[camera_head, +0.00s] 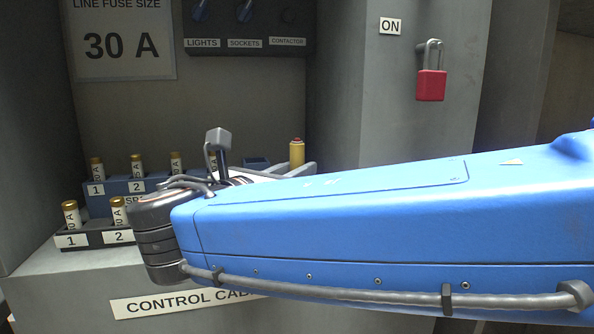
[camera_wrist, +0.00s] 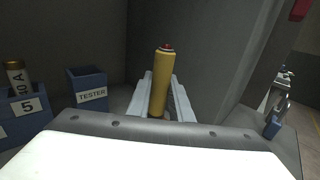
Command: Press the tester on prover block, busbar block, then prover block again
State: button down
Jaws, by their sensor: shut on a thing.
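The tester is a yellow cylinder with a red top (camera_wrist: 161,85), upright between the two pale fingers of my gripper (camera_wrist: 161,77) in the wrist view. My gripper is shut on it. In the head view the tester (camera_head: 297,153) shows above the fingers, behind my blue arm, which hides most of the wrist. A blue holder labelled TESTER (camera_wrist: 90,90) stands left of my gripper in the wrist view and looks empty. I cannot make out any block labelled prover or busbar in either view.
A switch panel (camera_head: 250,30) is on the back wall. A red padlock (camera_head: 431,85) hangs at the right under an ON label. A small blue object with a metal loop (camera_wrist: 273,125) is at the right.

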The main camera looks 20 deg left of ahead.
aim_at(297, 143)
jog(key=shift+r, duration=3.45)
